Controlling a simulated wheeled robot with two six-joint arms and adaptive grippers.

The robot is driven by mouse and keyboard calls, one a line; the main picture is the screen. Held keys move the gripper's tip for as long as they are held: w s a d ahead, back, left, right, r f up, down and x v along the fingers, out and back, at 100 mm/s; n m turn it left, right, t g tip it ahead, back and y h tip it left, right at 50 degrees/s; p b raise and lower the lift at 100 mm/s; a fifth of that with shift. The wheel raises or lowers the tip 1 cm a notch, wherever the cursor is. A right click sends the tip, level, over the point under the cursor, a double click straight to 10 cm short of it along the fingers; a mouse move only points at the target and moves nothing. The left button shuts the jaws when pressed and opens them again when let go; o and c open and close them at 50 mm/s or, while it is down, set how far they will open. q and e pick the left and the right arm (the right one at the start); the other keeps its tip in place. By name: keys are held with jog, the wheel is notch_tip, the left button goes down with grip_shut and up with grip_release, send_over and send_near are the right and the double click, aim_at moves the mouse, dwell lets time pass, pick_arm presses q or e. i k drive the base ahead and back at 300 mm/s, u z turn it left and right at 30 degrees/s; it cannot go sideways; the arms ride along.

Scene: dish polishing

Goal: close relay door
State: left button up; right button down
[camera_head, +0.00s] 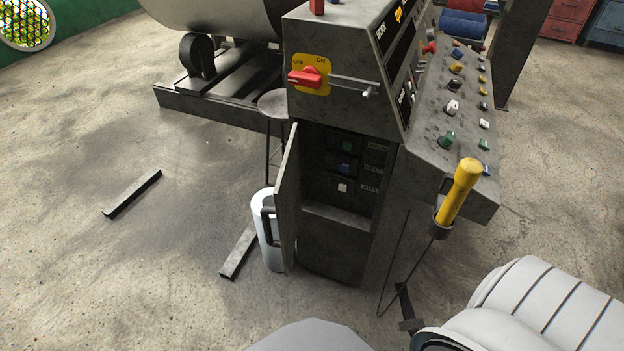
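The relay door (289,205) is a narrow grey panel on the left side of the control cabinet (335,245). The cabinet opening shows a dark relay compartment (345,165) with several small modules and labels. No gripper fingers can be made out for either arm. White ribbed parts at the lower right look like my own arm, well apart from the door.
A white cylinder (268,245) stands on the floor close beside the door. A stool (273,104) is behind it. Metal bars (133,194) lie on the left floor. A yellow-handled lever (459,192) sticks out at the cabinet's right. Floor to the left is mostly clear.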

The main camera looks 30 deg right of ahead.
aim_at(287, 209)
jog(key=u, duration=1.45)
jog(key=i, duration=1.1)
jog(key=z, duration=3.35)
jog(key=i, duration=0.1)
jog(key=z, duration=0.45)
